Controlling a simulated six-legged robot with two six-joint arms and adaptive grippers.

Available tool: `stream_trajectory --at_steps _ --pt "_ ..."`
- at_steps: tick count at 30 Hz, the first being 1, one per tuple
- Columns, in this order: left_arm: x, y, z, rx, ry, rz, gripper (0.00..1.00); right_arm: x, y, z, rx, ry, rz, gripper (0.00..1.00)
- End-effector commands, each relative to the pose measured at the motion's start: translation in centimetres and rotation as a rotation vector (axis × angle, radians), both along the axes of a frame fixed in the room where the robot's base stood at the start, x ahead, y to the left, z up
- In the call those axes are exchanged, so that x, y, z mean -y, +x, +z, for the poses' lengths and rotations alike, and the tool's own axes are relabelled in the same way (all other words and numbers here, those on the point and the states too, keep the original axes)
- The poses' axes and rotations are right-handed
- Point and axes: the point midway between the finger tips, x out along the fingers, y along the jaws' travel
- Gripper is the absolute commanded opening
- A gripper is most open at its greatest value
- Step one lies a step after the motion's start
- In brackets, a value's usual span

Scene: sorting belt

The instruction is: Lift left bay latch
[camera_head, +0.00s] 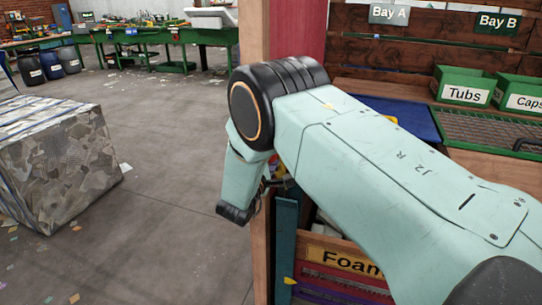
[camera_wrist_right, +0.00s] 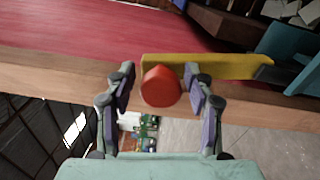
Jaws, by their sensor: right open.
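In the right wrist view, a yellow latch bar (camera_wrist_right: 215,66) lies level across the wooden post. A round red knob (camera_wrist_right: 160,87) sits at its left end. My right gripper (camera_wrist_right: 160,72) is open, with one finger on each side of the knob. Gaps show between the knob and both fingers, so it is not gripped. In the head view my right arm reaches in from the right and bends down at the wooden post; its fingers and the latch are mostly hidden there. My left gripper is in neither view.
A wooden post (camera_head: 257,250) stands beside my right wrist. Right of it are green bins marked Tubs (camera_head: 466,93) and Caps (camera_head: 527,101), and a Foam label (camera_head: 345,261) below. A paper bale (camera_head: 60,165) stands at left, with open floor between.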

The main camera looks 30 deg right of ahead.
Motion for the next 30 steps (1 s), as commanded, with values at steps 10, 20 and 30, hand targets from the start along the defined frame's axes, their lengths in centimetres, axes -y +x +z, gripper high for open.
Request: stream_trajectory --at_steps 10,20,30 --pt "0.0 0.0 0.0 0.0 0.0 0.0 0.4 -0.2 0.1 -0.1 -0.002 0.002 0.002 0.61" --pt "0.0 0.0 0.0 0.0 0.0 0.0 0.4 -3.6 -2.7 -0.1 -0.003 -0.001 0.006 0.61" --pt "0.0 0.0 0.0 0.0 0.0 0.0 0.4 -5.9 -4.7 0.0 0.0 0.0 0.002 0.61"
